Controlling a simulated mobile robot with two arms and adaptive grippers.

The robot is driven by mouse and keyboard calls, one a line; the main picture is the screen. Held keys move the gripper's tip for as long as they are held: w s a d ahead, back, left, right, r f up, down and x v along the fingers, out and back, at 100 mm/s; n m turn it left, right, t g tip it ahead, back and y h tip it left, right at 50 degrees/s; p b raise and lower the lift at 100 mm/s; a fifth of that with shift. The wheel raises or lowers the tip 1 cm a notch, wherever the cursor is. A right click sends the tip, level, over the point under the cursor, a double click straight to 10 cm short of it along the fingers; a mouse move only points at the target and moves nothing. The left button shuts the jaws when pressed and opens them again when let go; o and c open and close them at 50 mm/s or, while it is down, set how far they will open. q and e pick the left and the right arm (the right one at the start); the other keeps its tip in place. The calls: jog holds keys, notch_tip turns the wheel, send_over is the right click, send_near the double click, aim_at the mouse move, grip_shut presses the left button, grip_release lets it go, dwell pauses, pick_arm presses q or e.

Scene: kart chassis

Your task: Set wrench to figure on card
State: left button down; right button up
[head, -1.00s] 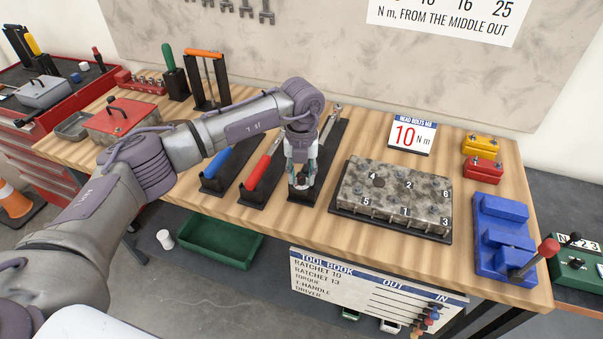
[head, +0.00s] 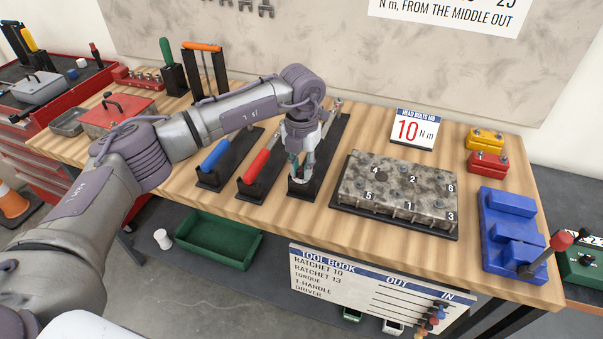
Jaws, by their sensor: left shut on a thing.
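The card (head: 413,130) stands at the back of the bench and reads "HEAD BOLTS M8, 10 N m". The wrench (head: 336,106) lies in a long black holder (head: 338,134), its metal head end toward the back. My left gripper (head: 299,168) is at the near end of this wrench and is shut on it, fingers pointing down. The gripper and wrist hide most of the wrench, and I cannot read any scale on it. My right gripper is out of view.
A blue-handled tool (head: 216,156) and a red-handled tool (head: 257,166) lie in holders left of the gripper. A numbered engine head (head: 398,190) sits to the right. A blue fixture (head: 508,232) stands at the right end. Bare wood lies along the front edge.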

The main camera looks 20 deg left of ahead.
pick_arm(q)
jog(key=m+b, duration=0.4)
jog(key=m, duration=0.1)
jog(key=shift+f+m, duration=0.15)
jog(key=shift+m, duration=0.15)
jog(key=shift+m+b, duration=0.55)
jog(key=shift+m, duration=0.65)
jog(key=shift+m+b, duration=0.5)
jog(key=shift+m, duration=0.8)
jog(key=shift+r, duration=0.2)
jog(key=c, duration=1)
grip_release()
